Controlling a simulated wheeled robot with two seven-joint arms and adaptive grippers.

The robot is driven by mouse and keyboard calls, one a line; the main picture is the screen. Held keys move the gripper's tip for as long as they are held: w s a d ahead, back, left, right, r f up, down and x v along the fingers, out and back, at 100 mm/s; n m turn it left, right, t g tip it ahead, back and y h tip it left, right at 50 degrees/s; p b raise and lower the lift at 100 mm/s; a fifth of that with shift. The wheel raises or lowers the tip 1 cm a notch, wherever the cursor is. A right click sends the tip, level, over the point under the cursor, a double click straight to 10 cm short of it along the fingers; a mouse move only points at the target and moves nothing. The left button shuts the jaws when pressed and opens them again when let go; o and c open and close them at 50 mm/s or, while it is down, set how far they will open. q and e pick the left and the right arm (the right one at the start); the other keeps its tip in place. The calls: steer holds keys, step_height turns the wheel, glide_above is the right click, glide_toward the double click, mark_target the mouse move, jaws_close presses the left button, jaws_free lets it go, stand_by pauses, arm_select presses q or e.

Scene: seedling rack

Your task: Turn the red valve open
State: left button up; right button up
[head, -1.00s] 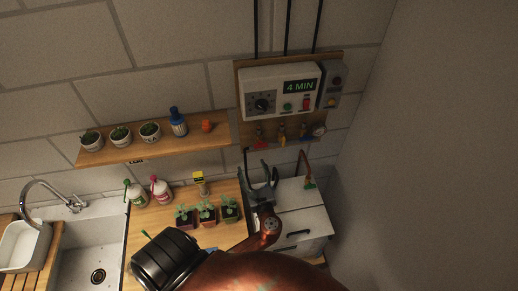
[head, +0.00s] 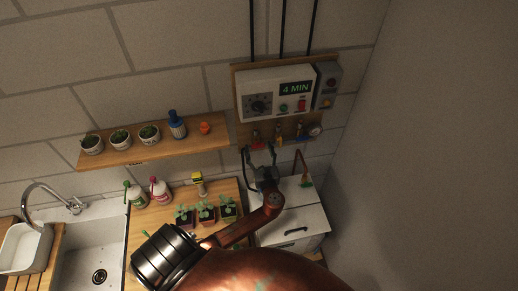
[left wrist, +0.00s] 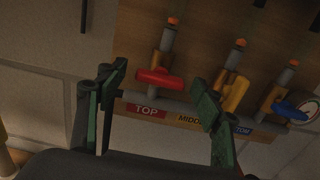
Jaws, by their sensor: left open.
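The red valve (left wrist: 160,78) has a red lever handle on a grey pipe, above a red label marked TOP. It shows in the left wrist view between my left gripper's fingers, farther off and not touched as far as I can see. In the head view the red valve (head: 257,146) is small, below the control box. My left gripper (left wrist: 157,88) is open and empty, one finger on each side of the label. In the head view my left gripper (head: 261,158) is just below the valve row. My right gripper does not show.
A yellow valve (left wrist: 236,93) and a blue valve (left wrist: 290,112) sit to the right on the same pipe, close to the right finger. A gauge (head: 315,131) is at the row's end. A control box (head: 276,92) reads 4 MIN above. Seedlings (head: 206,211) stand on the counter below.

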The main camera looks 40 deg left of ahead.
arm_select(q)
steer(key=shift+c, duration=0.3)
steer(key=c, duration=1.1)
steer(key=shift+f+n+b, duration=0.15)
steer(key=shift+n+b, duration=7.75)
steer(key=shift+n, duration=1.2)
